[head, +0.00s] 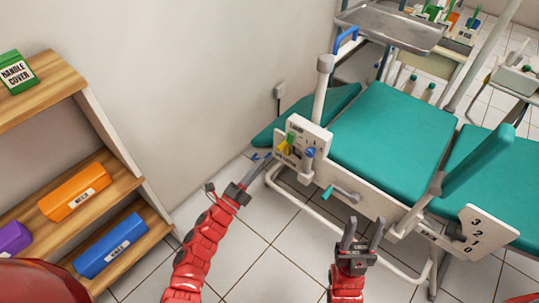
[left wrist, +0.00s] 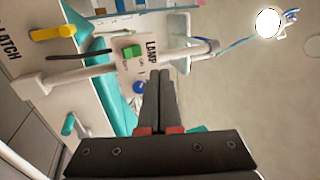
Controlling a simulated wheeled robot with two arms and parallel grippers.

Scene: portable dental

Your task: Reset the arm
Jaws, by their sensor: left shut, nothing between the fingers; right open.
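My left gripper (head: 257,167) is shut and empty in the head view, its tips just left of the white control panel (head: 301,143) on the dental chair. In the left wrist view its closed fingers (left wrist: 160,82) point at the panel's lamp area, with a green switch (left wrist: 132,52) beside the LAMP label. A yellow lever (left wrist: 52,33) by the LATCH label shows there too. My right gripper (head: 363,231) is open and empty, over the floor in front of the chair. I cannot tell whether the left fingertips touch the panel.
The teal chair (head: 390,135) has a side rail with a teal-tipped lever (head: 340,193) and a numbered plate (head: 478,230). A metal tray (head: 392,28) stands behind. A wooden shelf (head: 85,195) with boxes is at left. A lit lamp (left wrist: 270,24) shows in the left wrist view.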

